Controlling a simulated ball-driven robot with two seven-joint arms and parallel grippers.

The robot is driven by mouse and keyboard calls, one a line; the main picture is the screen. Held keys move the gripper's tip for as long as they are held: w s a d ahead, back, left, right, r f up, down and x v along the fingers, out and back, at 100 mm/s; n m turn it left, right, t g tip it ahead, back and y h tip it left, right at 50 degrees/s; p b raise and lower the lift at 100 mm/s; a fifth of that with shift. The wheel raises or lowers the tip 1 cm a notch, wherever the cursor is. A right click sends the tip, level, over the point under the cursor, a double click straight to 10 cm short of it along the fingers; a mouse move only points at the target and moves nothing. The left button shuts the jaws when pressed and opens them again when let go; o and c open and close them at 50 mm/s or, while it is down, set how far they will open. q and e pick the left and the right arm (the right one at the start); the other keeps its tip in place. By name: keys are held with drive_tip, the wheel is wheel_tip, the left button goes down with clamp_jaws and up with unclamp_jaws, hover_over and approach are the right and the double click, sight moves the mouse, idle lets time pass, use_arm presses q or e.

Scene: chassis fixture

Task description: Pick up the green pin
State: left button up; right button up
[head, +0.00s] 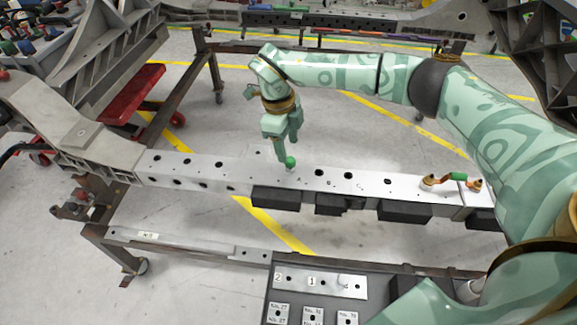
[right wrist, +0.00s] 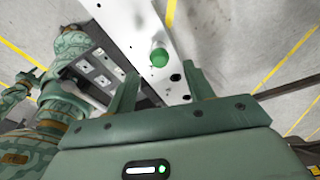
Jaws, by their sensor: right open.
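The green pin (head: 290,162) stands on the top face of the silver beam (head: 205,172), near its middle. In the right wrist view the green pin (right wrist: 159,57) shows its round green head on the pale beam (right wrist: 130,30), just ahead of the fingertips and roughly between them. My right gripper (head: 283,152) points down over the beam, close to the pin; in the head view it partly overlaps the pin. In the right wrist view my right gripper (right wrist: 163,80) has its two fingers spread with nothing between them. I cannot tell the exact height gap to the pin.
An orange-ended part with a green middle (head: 455,181) lies on the beam's right end. Black blocks (head: 405,210) line the beam's near side. A dark tray (head: 378,283) with numbered plates is at the front. A grey bracket (head: 75,125) stands at the beam's left end.

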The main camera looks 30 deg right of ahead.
sight(290, 158)
wheel_tip(290, 158, down, 2)
drive_tip(key=shift+s+f+b, duration=0.1)
drive_tip(key=shift+s+b, duration=0.05)
drive_tip(key=shift+b, duration=0.15)
drive_tip(key=f, duration=0.1)
drive_tip(key=f+b, duration=0.1)
drive_tip(key=f, duration=0.1)
drive_tip(key=f+b, duration=0.1)
drive_tip(key=shift+s+d+f, duration=0.2)
drive_tip(key=shift+d, duration=0.05)
drive_tip(key=shift+r, duration=0.15)
clamp_jaws()
